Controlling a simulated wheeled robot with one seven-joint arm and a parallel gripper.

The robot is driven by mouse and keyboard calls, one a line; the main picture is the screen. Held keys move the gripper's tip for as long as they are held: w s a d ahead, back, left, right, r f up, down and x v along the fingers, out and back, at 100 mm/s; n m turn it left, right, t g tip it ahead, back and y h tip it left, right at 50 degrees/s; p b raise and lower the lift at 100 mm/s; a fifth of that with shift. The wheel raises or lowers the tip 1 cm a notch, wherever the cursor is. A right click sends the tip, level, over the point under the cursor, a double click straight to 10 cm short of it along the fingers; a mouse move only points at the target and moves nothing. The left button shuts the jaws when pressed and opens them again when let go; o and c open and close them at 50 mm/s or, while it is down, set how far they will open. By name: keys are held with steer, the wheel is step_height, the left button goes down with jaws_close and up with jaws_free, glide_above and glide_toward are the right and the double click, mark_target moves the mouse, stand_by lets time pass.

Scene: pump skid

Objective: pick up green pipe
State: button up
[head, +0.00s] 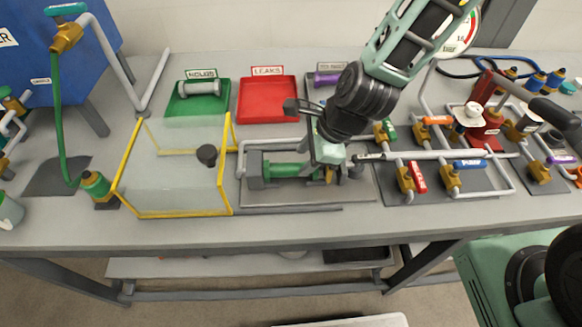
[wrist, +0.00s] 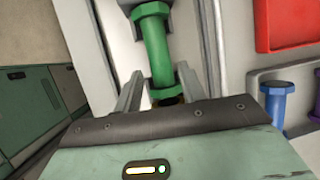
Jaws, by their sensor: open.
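The green pipe (head: 285,170) lies level in the grey skid fixture at the middle of the bench, to the right of the yellow-framed guard. In the wrist view the green pipe (wrist: 156,52) has a flange at each end. My gripper (head: 328,174) is low over the right end of the pipe and hides part of it. In the wrist view the two fingers of my gripper (wrist: 160,80) are apart, one on each side of the pipe's near flange. I cannot tell whether they touch it.
The clear guard box (head: 180,165) with yellow edges stands close on the left. Behind are a green tray (head: 215,107) holding a grey pipe, a red tray (head: 250,105) that looks empty, and a grey tray with a purple pipe (head: 328,79). Valves and pipework (head: 440,175) crowd the right.

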mark_target(294, 166)
steer(key=x, duration=0.2)
steer(key=a+p+x, duration=0.1)
steer(key=x, duration=0.1)
steer(key=shift+d+r, duration=0.1)
steer(key=shift+r, duration=0.15)
steer(key=shift+w+f, duration=0.1)
steer(key=shift+f, duration=0.45)
jaws_close()
